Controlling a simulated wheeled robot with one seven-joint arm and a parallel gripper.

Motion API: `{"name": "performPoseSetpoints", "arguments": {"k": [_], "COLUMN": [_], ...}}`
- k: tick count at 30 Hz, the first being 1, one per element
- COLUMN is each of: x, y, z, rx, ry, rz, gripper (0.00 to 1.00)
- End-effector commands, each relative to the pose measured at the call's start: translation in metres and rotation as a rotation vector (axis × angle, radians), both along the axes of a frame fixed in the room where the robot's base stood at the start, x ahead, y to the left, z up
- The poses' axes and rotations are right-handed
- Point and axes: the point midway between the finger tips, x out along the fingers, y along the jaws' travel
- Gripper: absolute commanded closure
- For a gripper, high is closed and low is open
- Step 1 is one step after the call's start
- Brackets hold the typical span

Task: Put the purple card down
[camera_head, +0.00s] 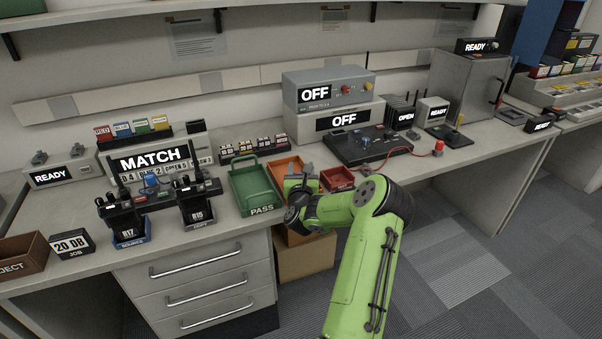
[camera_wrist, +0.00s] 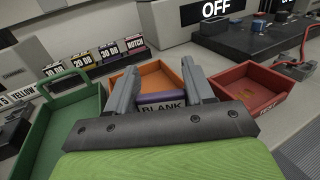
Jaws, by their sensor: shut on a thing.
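The purple card (camera_wrist: 162,99), with a label reading BLANK, is between the fingers of my gripper (camera_wrist: 163,88) in the wrist view. My gripper is shut on it. The card is over or in front of an orange tray (camera_wrist: 128,82); I cannot tell whether it touches the tray. In the head view my gripper (camera_head: 303,180) is at the front of the orange tray (camera_head: 285,165), and the card is hidden there by the gripper and arm.
A green PASS tray (camera_head: 254,184) stands left of the orange tray. A red tray (camera_head: 337,179) stands to its right. Two radios in cradles (camera_head: 122,219) stand further left. A black panel with a red cable (camera_head: 368,147) is behind the red tray.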

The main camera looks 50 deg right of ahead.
Motion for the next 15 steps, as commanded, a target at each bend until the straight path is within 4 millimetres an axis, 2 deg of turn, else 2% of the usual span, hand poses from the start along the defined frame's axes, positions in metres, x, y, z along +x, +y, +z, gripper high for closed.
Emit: {"name": "performPoseSetpoints", "arguments": {"k": [2, 3, 7, 8, 15], "x": [-0.0002, -0.0001, -0.0001, -0.0002, -0.0001], "y": [-0.0001, -0.0001, -0.0001, -0.0001, -0.0001], "z": [-0.0036, -0.0035, -0.003, -0.003, -0.0024], "rx": [0.001, 0.0, 0.0, 0.0, 0.0], "ry": [0.001, 0.0, 0.001, 0.001, 0.001], "rz": [0.0, 0.0, 0.0, 0.0, 0.0], "gripper": [0.77, 0.45, 0.25, 0.22, 0.22]}}
